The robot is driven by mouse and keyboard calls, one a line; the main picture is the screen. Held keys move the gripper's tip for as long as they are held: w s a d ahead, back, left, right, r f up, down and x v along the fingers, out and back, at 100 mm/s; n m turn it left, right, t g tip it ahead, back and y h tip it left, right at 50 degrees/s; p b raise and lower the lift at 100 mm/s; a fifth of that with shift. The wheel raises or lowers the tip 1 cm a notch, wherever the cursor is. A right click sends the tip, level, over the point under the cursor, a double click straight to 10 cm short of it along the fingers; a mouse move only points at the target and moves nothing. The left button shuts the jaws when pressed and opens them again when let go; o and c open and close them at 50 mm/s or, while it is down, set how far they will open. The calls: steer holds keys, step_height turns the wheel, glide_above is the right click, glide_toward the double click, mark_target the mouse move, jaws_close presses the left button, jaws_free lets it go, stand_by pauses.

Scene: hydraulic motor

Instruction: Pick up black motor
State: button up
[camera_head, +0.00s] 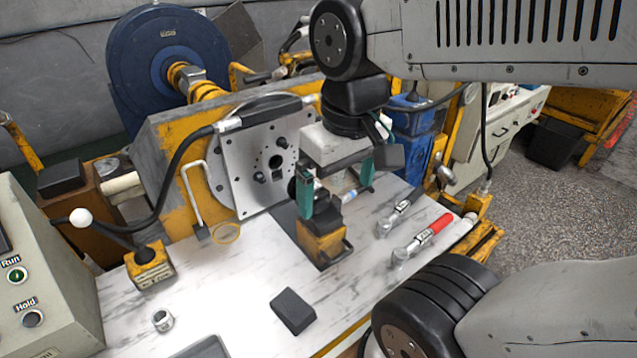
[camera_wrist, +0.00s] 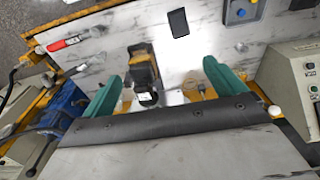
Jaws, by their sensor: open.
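The black motor (camera_wrist: 148,98) shows in the wrist view as a dark rounded body with a small white label. It sits at the near end of a yellow-and-black stand (camera_wrist: 143,65). In the head view, the yellow stand (camera_head: 322,243) is on the marble bench in front of the metal plate, and the motor is partly hidden by my gripper. My gripper (camera_head: 337,198) is open above the stand, its two teal fingers pointing down. In the wrist view, my gripper (camera_wrist: 162,74) has one finger on each side of the motor, with gaps between. Contact is not visible.
The upright metal plate (camera_head: 262,160) stands close behind the gripper. Two tools, one with a red handle (camera_head: 432,230), lie to the right. A black block (camera_head: 293,311) lies in front. A lever (camera_head: 110,230) and control box (camera_head: 40,280) are at left.

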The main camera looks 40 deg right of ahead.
steer(key=w+d+f, duration=0.3)
steer(key=w, duration=0.7)
steer(key=g, duration=0.1)
glide_toward(322, 196)
steer(key=a, duration=0.3)
steer(key=w+d+f, duration=0.2)
steer(key=w+f, duration=0.3)
steer(key=shift+d+f, duration=0.15)
steer(key=shift+d, duration=0.25)
steer(key=f, duration=0.8)
steer(key=shift+w+a, duration=0.1)
steer(key=shift+w, duration=0.2)
steer(key=shift+r, duration=0.1)
steer(key=c, duration=1.6)
steer(key=shift+r, duration=0.1)
